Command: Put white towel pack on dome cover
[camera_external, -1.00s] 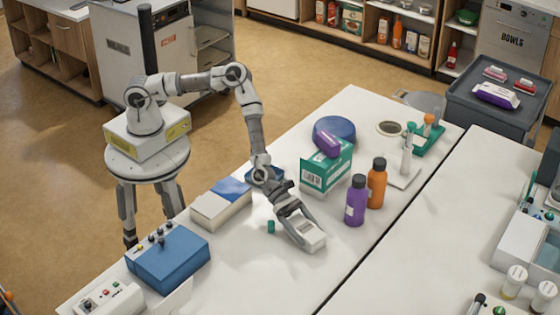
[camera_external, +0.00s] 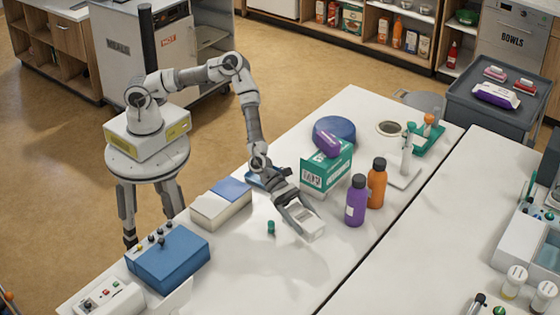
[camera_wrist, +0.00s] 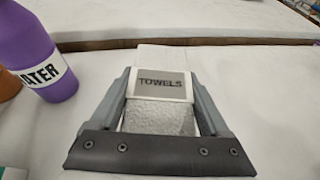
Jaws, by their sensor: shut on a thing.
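The white towel pack (camera_external: 312,230) is held between the fingers of my gripper (camera_external: 303,220), over the near part of the white table. In the wrist view the pack (camera_wrist: 160,118) shows a grey "TOWELS" label, with one finger on each side. It seems a little above the table, with a soft shadow beneath. A blue round thing, seemingly the dome cover (camera_external: 334,126), lies farther back on the table, behind the green box. It is partly hidden by that box and the purple thing on it.
The green box (camera_external: 325,172) with a purple thing (camera_external: 327,144) on top stands between my gripper and the blue round thing. A purple bottle (camera_external: 356,202) and an orange bottle (camera_external: 377,185) stand to the right. A small green cylinder (camera_external: 271,227) is left of my gripper.

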